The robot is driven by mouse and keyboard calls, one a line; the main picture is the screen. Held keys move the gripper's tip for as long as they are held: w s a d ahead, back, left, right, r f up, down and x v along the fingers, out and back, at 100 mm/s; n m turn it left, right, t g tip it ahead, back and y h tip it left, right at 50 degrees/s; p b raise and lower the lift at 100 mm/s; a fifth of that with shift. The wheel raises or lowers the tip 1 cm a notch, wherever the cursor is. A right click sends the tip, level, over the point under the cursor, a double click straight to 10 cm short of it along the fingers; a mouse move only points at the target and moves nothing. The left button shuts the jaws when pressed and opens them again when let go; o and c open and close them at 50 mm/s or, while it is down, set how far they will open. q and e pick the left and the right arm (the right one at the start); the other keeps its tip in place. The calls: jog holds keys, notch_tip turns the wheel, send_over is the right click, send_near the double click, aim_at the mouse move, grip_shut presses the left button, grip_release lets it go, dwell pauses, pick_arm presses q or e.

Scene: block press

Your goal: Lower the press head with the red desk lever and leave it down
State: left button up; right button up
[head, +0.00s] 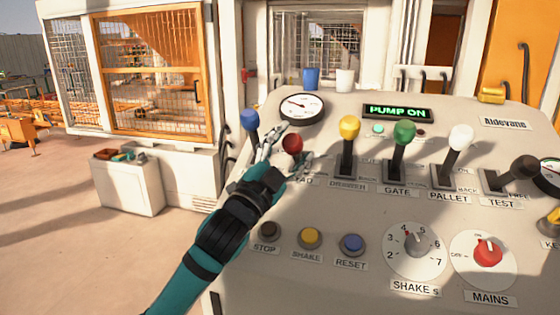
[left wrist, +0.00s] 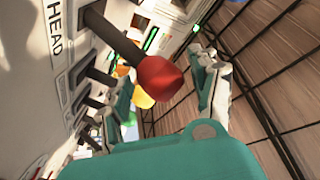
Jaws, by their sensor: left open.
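The red lever (head: 292,143) stands on the sloped desk between the blue lever and the yellow lever. My left gripper (head: 284,156) is open, with one finger on each side of the red knob. In the left wrist view, the red knob (left wrist: 158,78) on its dark shaft shows between the two teal and grey fingers, and the plate beside its slot reads HEAD. Whether the fingers touch the knob cannot be told. The lever's slot is mostly hidden by the gripper in the head view. The press head cannot be made out. My right gripper is not in view.
The blue lever (head: 250,119) is close on the left, and the yellow lever (head: 349,127) is on the right. Green (head: 404,133), white and black levers follow. A gauge (head: 301,108) sits behind. Buttons and dials (head: 414,250) fill the desk front. The display (head: 397,112) reads PUMP ON.

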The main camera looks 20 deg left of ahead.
pick_arm(q)
jog(key=v, duration=1.1)
jog(key=shift+s, duration=0.3)
jog(key=shift+a+f, duration=0.1)
jog(key=shift+f, duration=0.1)
dwell(2.3)
